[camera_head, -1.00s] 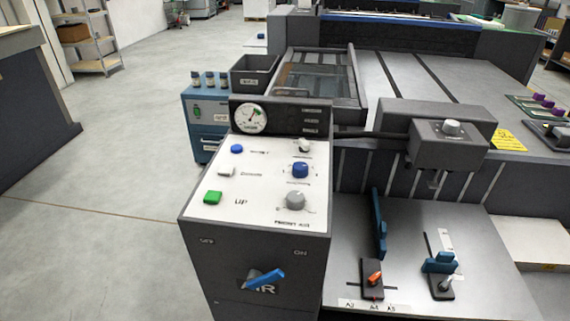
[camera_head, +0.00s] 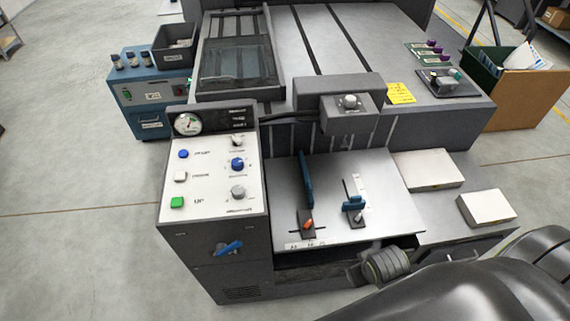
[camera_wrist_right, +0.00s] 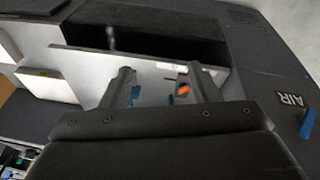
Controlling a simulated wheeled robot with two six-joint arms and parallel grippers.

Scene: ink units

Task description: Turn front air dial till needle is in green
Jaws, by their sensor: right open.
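The control panel (camera_head: 215,207) on the near left of the machine has a grey dial (camera_head: 238,192) at its lower right, with lettering below too small to read now. A blue knob (camera_head: 238,164) sits above it. The round gauge (camera_head: 188,122) stands at the panel's back left; its needle is too small to read against the coloured zone. My right gripper (camera_wrist_right: 165,85) is open and empty in the right wrist view, its fingers over the plate with the blue guides. In the head view my right arm comes in at the lower right, well away from the dial. My left gripper is out of view.
A blue lever marked AIR (camera_head: 229,247) is on the panel's front; it also shows in the right wrist view (camera_wrist_right: 307,124). White (camera_head: 180,177), blue and green buttons line the panel's left. A grey block (camera_head: 338,100) overhangs the plate. Paper stacks (camera_head: 430,169) lie right.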

